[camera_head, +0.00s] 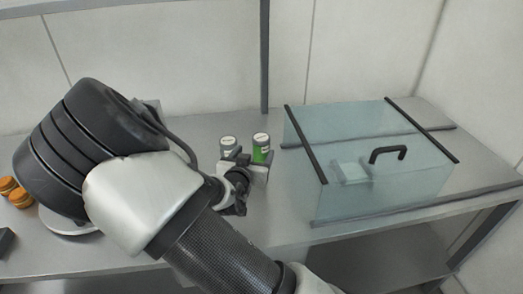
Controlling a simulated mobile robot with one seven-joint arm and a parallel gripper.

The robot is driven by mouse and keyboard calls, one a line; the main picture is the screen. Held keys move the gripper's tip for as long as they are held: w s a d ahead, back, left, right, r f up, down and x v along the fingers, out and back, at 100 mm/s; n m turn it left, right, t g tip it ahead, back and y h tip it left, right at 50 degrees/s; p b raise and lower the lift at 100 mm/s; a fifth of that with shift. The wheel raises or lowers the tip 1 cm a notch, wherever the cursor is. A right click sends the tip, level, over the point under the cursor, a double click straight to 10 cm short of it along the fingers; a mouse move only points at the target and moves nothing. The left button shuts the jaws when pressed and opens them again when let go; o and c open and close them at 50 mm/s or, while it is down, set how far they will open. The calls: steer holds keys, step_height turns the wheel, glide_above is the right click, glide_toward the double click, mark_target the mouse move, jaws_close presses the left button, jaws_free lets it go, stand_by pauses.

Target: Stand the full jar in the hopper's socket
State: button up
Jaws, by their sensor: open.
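Two small jars with pale lids stand side by side on the steel counter. The right jar (261,147) shows bright green contents; the left jar (228,143) looks grey, with no green visible. My gripper (246,162) is open just in front of them, its fingers nearest the green jar's lower part. The fingers hide the jars' bases, and I cannot tell whether they touch either jar. A clear glass box (415,182) stands at the right with a small pale block-like piece (350,172) inside. I cannot make out a hopper socket for certain.
The glass box has dark edge rails and a black handle (388,154). A grey post (264,60) rises behind the jars. Orange round items (18,196) and a pale round plate (62,226) lie at the left. My arm covers much of the left counter.

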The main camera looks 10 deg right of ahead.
mark_target(259, 146)
steer(key=x, duration=0.9)
steer(key=shift+r+p+x, duration=0.2)
steer(key=shift+p+x, duration=0.05)
steer(key=shift+x, duration=1.1)
steer(key=shift+r+p+x, duration=0.15)
steer(key=shift+p+x, duration=0.1)
steer(key=shift+x, duration=1.1)
steer(key=shift+w+a, duration=0.1)
steer(key=shift+w, duration=0.05)
steer(key=shift+c, duration=0.4)
steer(key=shift+r, duration=0.1)
steer(key=c, duration=1.3)
